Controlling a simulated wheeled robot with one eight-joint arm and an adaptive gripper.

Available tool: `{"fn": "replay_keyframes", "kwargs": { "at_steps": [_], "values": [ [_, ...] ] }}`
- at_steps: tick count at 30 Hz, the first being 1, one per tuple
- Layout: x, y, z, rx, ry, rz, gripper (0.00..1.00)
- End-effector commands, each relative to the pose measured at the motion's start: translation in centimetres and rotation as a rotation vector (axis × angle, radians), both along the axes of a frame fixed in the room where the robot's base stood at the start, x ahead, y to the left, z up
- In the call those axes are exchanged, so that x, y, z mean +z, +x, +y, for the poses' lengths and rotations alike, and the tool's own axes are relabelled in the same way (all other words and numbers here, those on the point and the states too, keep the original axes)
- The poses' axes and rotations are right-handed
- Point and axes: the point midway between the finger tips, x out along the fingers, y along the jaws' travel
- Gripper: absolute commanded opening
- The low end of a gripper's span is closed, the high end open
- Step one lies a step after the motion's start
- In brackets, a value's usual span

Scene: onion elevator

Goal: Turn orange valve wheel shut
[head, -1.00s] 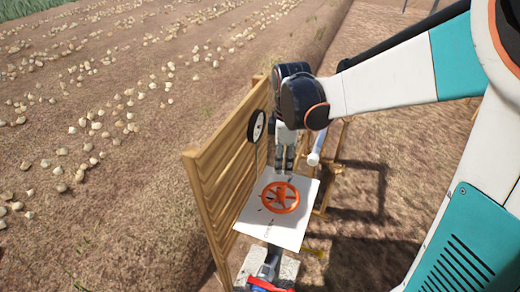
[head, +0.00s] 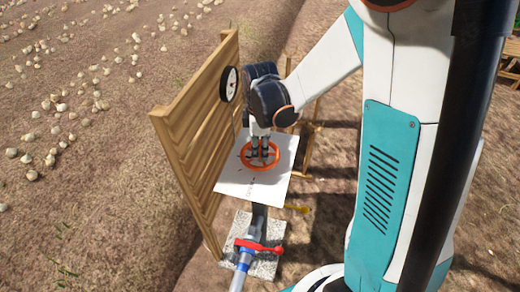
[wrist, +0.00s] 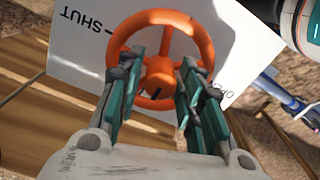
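The orange valve wheel (head: 244,160) lies on a white sheet (head: 232,188) beside the wooden fence. In the wrist view the wheel (wrist: 140,19) shows its rim, spokes and hub. The sheet (wrist: 82,60) carries the word SHUT at the left and partly hidden letters at the right. My gripper (wrist: 160,72) is open, with its two fingers on either side of the hub, over the wheel. In the head view my gripper (head: 264,157) points down at the wheel and covers part of it. I cannot tell whether the fingers touch the spokes.
A wooden slatted fence (head: 200,125) with a round black-and-white gauge (head: 229,84) stands at the left of the wheel. A blue pipe with a red lever handle (head: 262,247) sits on a pale block in front. A yellow handle (head: 297,208) shows near the sheet. Bare soil lies around.

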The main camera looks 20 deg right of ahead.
Motion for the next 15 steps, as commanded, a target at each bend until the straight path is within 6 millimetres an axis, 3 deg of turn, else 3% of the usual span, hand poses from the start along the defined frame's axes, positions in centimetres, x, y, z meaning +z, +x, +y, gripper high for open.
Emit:
{"fn": "replay_keyframes", "kwargs": {
  "at_steps": [9, 13, 15],
  "values": [
    [-0.19, 0.00, 0.00, 0.000, 0.000, 0.000, 0.34],
    [-0.19, 0.01, 0.00, 0.000, 0.000, 0.000, 0.05],
    [-0.18, 0.01, 0.01, 0.000, 0.000, 0.000, 0.01]
  ]
}}
